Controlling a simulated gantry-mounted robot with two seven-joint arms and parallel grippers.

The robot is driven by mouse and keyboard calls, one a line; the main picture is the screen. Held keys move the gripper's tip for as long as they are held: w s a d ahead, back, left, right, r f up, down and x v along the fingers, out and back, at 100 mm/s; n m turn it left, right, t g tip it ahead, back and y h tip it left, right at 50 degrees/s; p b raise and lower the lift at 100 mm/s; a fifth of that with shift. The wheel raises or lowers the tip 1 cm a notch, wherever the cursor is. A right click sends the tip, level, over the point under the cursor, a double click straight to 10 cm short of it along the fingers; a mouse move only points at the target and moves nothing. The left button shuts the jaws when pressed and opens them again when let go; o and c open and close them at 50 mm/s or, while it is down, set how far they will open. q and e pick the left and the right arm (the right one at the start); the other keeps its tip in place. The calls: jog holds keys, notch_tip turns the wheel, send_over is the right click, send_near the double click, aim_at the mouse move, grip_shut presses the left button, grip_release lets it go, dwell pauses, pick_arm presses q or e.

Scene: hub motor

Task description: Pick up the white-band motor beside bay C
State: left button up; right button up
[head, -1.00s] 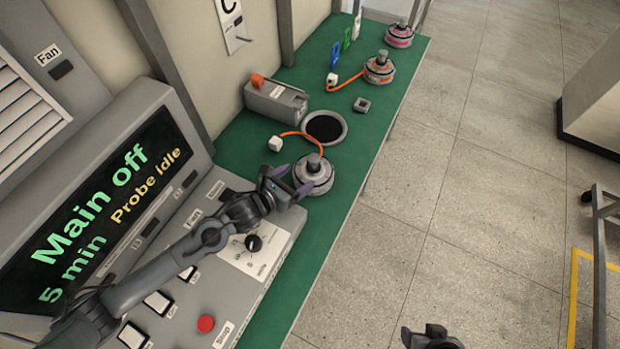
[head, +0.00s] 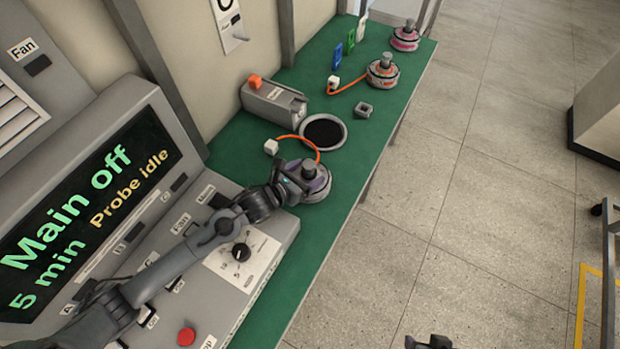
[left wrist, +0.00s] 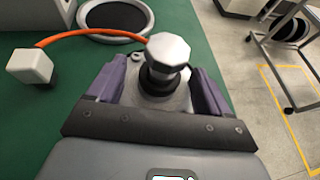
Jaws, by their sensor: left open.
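The motor (head: 318,187) nearest my left arm stands upright on the green bench, with a knobbed shaft on top. An orange cable runs from it to a white connector block (head: 271,146). The colour of its band is largely hidden by my gripper. My left gripper (head: 306,178) is open at this motor. In the left wrist view its purple fingers stand on either side of the motor's shaft (left wrist: 167,52), with visible gaps. My right gripper (head: 428,342) shows only in part at the bottom edge of the head view; its jaws are not clear.
A round dark-centred recess (head: 323,132) and a grey box with an orange knob (head: 273,101) lie just beyond. An orange-band motor (head: 382,72) and a pink-band motor (head: 405,37) stand farther along. The control console (head: 200,270) is close on the left.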

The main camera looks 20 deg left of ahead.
pick_arm(q)
grip_shut()
dwell(0.3)
jog(key=shift+r, duration=0.3)
jog(key=shift+r, duration=0.1)
